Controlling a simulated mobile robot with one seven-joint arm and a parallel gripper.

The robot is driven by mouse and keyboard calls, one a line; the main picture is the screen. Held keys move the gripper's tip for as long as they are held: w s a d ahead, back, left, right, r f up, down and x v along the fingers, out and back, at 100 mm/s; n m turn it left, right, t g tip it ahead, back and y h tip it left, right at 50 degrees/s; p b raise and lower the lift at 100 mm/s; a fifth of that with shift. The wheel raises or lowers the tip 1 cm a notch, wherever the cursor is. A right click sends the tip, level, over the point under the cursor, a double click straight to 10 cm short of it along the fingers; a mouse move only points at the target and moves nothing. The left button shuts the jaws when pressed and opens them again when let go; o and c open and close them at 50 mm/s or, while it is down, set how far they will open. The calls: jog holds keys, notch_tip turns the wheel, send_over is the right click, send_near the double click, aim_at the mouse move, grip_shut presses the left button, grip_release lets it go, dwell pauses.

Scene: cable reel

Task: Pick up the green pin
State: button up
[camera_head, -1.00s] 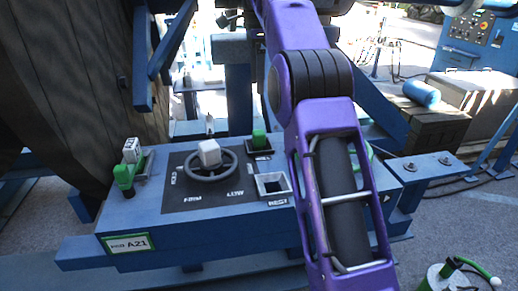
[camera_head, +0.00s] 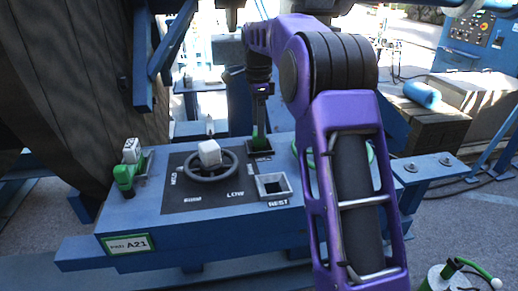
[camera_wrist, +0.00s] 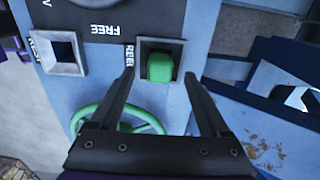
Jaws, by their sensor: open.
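The green pin (camera_wrist: 160,67) stands in a square grey-framed socket (camera_wrist: 178,45) marked REEL in the wrist view. In the head view the pin (camera_head: 259,141) is partly hidden behind my gripper (camera_head: 260,95). In the wrist view my gripper (camera_wrist: 159,75) is open, with one finger to each side of the pin. The fingertips appear apart from it, and how far above it they are I cannot tell.
An empty square socket marked REST (camera_head: 272,186) and a dark handwheel with a white knob (camera_head: 208,153) are on the blue panel (camera_head: 230,225). A green latch (camera_head: 126,177) stands at the left.

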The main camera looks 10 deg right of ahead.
notch_tip(320, 180, down, 4)
jog(key=shift+d+f, duration=0.15)
grip_shut()
dwell(0.4)
